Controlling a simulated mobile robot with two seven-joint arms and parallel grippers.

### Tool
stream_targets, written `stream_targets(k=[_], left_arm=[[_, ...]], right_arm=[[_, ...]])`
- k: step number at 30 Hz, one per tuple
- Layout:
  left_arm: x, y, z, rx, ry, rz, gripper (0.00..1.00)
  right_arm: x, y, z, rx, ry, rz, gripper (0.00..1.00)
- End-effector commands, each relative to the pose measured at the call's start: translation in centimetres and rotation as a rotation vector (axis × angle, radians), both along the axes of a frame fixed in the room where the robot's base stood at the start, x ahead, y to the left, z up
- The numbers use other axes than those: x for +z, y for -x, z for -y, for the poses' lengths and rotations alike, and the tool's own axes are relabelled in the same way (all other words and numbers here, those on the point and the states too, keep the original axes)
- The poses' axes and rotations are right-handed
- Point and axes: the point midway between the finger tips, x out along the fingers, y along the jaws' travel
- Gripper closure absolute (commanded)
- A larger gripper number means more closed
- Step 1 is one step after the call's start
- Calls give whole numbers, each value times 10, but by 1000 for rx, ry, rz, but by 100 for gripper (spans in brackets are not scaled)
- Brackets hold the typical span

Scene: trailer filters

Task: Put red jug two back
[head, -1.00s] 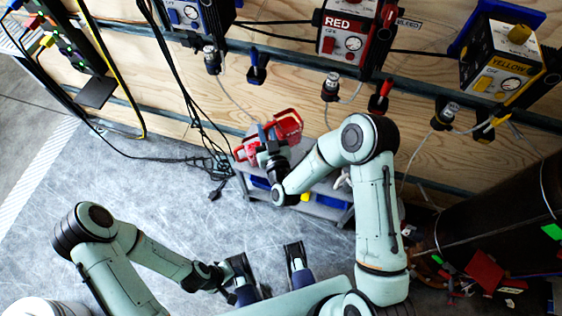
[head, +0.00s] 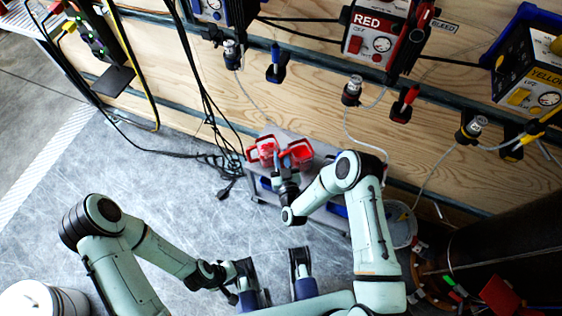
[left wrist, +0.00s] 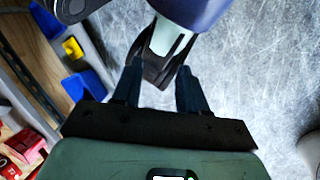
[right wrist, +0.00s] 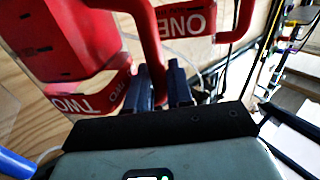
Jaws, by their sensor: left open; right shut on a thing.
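Red jug two (head: 299,152) is at the right end of the pair of red jugs on the grey cart, upright as far as I can see. Its "TWO" label shows upside down in the right wrist view (right wrist: 85,100). My right gripper (right wrist: 167,92) is shut on its red handle. The same gripper shows in the head view (head: 286,167), in front of the jugs. Red jug one (head: 261,150) stands close beside on the left; its label also shows in the right wrist view (right wrist: 187,22). My left gripper (left wrist: 158,88) is open and empty, low and away from the jugs.
The grey cart (head: 262,190) stands near the plywood wall, with blue bins (left wrist: 92,85) below. Black cables (head: 222,165) hang and lie to its left. A bucket (head: 402,228) stands to its right. Red and yellow control boxes hang above.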

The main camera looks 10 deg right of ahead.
Motion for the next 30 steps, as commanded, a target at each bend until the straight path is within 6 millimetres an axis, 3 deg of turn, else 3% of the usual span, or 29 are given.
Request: stream_targets(k=[6,19,20,22,30], left_arm=[[-11,-11,-5,13,-13,30,57],[-13,-15,-7,17,-19,40,57],[-13,-15,-7,17,-19,42,57],[-13,-15,-7,17,-19,42,57],[-12,-15,-7,17,-19,40,57]], right_arm=[[-29,0,0,-1,1,1,100],[-32,0,0,-1,1,2,100],[-33,0,0,0,1,-2,76],[-33,0,0,0,1,-2,53],[-32,0,1,-1,1,-1,53]])
